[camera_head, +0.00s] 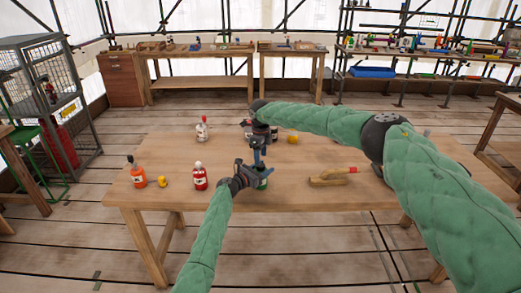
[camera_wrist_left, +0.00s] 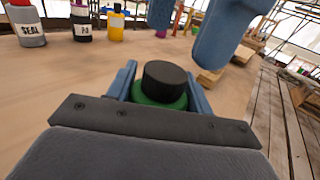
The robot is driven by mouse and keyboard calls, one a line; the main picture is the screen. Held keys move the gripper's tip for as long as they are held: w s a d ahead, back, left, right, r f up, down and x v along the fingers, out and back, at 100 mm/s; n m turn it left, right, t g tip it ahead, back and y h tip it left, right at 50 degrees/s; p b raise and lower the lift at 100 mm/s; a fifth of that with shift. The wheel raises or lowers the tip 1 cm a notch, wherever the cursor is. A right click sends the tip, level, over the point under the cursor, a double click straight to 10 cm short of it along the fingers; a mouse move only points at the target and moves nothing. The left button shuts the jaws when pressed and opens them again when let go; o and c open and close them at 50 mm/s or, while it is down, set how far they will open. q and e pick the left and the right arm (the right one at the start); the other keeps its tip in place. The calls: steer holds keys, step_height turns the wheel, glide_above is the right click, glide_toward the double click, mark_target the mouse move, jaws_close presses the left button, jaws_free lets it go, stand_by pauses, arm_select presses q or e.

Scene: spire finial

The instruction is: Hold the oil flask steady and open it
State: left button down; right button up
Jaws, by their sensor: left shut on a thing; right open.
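The green oil flask (camera_head: 263,184) stands upright on the wooden table, mostly hidden in the head view by my left gripper (camera_head: 257,173). In the left wrist view the green flask shoulder (camera_wrist_left: 160,100) sits between the two blue fingers of that gripper, which is shut on it. The round black cap (camera_wrist_left: 165,81) is on top of the flask. My right gripper (camera_head: 258,158) points down from above, close over the flask. In the left wrist view its blue fingers (camera_wrist_left: 192,30) stand apart, above and behind the cap; it is open with nothing seen in it.
A wooden tool (camera_head: 328,179) lies to the right. A yellow object (camera_head: 292,140) is behind.

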mark_target(261, 165)
steer(key=shift+f, duration=2.15)
steer(key=c, duration=1)
steer(key=shift+n, duration=1.7)
steer(key=o, duration=1.1)
steer(key=shift+r, duration=2.3)
arm_select(q)
steer(key=c, duration=0.5)
jaws_free()
